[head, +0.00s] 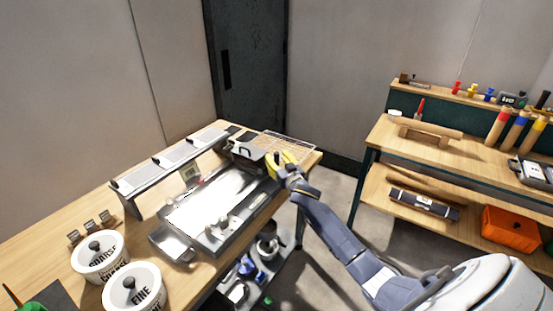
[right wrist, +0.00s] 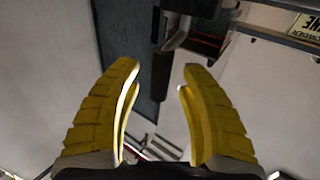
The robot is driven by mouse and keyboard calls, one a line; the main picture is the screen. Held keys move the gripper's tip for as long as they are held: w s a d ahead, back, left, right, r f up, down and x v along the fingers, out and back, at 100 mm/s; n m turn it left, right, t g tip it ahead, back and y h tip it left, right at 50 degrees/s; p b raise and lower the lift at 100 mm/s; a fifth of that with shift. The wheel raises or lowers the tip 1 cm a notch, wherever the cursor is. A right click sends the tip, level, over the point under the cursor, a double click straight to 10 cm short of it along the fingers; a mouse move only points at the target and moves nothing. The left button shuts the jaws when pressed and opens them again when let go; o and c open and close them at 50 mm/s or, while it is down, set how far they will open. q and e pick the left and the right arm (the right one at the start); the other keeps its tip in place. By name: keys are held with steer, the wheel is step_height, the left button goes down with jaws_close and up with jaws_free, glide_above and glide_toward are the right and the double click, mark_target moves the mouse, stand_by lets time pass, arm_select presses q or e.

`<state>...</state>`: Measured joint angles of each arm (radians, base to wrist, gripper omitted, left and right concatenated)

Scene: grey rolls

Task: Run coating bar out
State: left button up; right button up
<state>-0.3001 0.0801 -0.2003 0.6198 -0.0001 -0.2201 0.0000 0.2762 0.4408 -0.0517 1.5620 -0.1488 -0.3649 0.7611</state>
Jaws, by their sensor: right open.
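The flat silver coating bed (head: 215,205) lies on the wooden bench. A dark carriage with the coating bar (head: 246,153) sits across the bed's far end; the bar itself is hard to make out. My right gripper (head: 279,160), with yellow fingers, is just right of that carriage. In the right wrist view the gripper (right wrist: 160,72) is open and empty. A dark handle (right wrist: 161,75) on a bent grey arm hangs ahead, in line with the gap between the fingertips; I cannot tell how far off it is. My left gripper is out of view.
White tubs marked COARSE (head: 100,262) and FINE (head: 140,292) stand at the near left of the bench. A raised rack (head: 165,172) runs behind the bed. A wire rack (head: 290,147) lies at the far end. A second bench (head: 475,155) with rollers stands right, across open floor.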

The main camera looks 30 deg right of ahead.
steer(key=shift+w+d, duration=0.1)
steer(key=shift+w, duration=0.25)
jaws_close()
stand_by(0.4)
